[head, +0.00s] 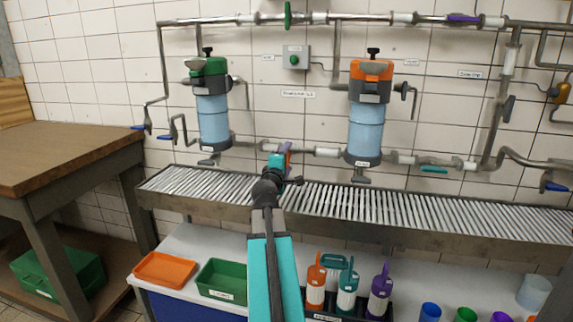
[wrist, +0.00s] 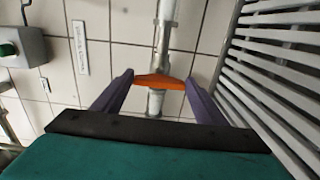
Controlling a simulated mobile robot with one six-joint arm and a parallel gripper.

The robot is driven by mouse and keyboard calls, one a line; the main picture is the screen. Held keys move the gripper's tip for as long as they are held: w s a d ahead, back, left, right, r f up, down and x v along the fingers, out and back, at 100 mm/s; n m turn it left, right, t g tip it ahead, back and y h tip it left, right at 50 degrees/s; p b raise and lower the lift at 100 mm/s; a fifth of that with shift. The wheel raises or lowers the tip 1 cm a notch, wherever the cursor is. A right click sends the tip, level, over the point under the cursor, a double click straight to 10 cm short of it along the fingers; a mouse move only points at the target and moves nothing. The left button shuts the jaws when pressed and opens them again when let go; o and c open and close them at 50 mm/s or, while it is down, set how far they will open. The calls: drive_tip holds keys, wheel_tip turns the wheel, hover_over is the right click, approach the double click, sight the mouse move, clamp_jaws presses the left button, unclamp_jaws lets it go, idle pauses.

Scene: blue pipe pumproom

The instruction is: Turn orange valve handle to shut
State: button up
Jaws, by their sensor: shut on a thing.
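The orange valve handle (wrist: 160,82) sits on a pipe (wrist: 156,102) and lies crosswise to it in the wrist view. My gripper (wrist: 160,78) has its two purple fingers at either end of the handle and is shut on it. In the head view my gripper (head: 286,153) reaches the low horizontal pipe between the two blue-bodied filters, above the slatted rack. There the handle is mostly hidden behind my gripper.
The slatted rack (head: 372,208) runs close below the pipe and to the right in the wrist view. A filter with a green top (head: 211,108) stands left and one with an orange top (head: 366,112) right. A grey box with a green button (head: 295,57) hangs above.

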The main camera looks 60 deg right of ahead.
idle(0.4)
drive_tip(key=o, duration=1.1)
drive_tip(key=shift+c, duration=0.2)
drive_tip(key=shift+s+a, duration=0.1)
drive_tip(key=shift+a, duration=0.05)
drive_tip(key=b+v, duration=0.1)
drive_tip(key=v, duration=0.5)
drive_tip(key=shift+f+b, duration=0.15)
drive_tip(key=shift+b, duration=0.25)
drive_tip(key=shift+s+a+b, duration=0.1)
drive_tip(key=shift+a+b, duration=0.15)
drive_tip(key=shift+b, duration=0.65)
